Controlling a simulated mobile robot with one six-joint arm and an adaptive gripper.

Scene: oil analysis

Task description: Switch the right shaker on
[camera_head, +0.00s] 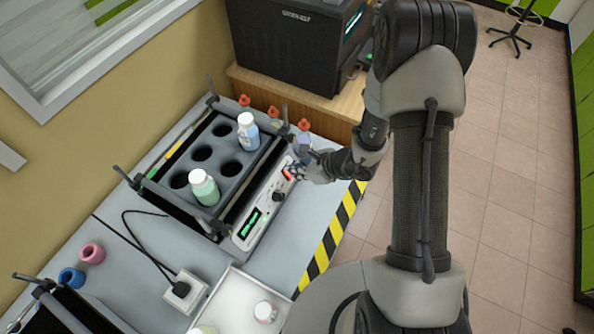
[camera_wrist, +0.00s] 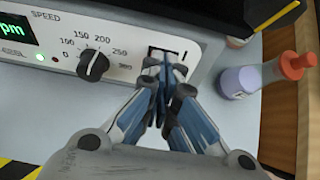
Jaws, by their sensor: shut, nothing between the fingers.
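The shaker (camera_head: 250,215) holds two capped bottles in its dark rack, a white-blue one (camera_head: 248,131) and a green one (camera_head: 204,187). Its front panel has a lit green display (camera_head: 251,222), which also shows in the wrist view (camera_wrist: 15,29), and a black speed knob (camera_wrist: 93,66). A rocker switch (camera_wrist: 178,53) sits right of the knob, partly hidden behind my fingertips. My gripper (camera_wrist: 163,65) is shut and empty, with its tips at the switch; I cannot tell whether they touch it. In the head view my gripper (camera_head: 296,171) is at the panel's far end.
A second shaker (camera_head: 65,312) is partly in view at lower left. Orange-capped bottles (camera_head: 244,100) stand behind the first shaker, and one (camera_wrist: 240,80) is close right of my gripper. A white tray (camera_head: 235,296) is in front. A black-yellow strip (camera_head: 330,240) marks the table edge.

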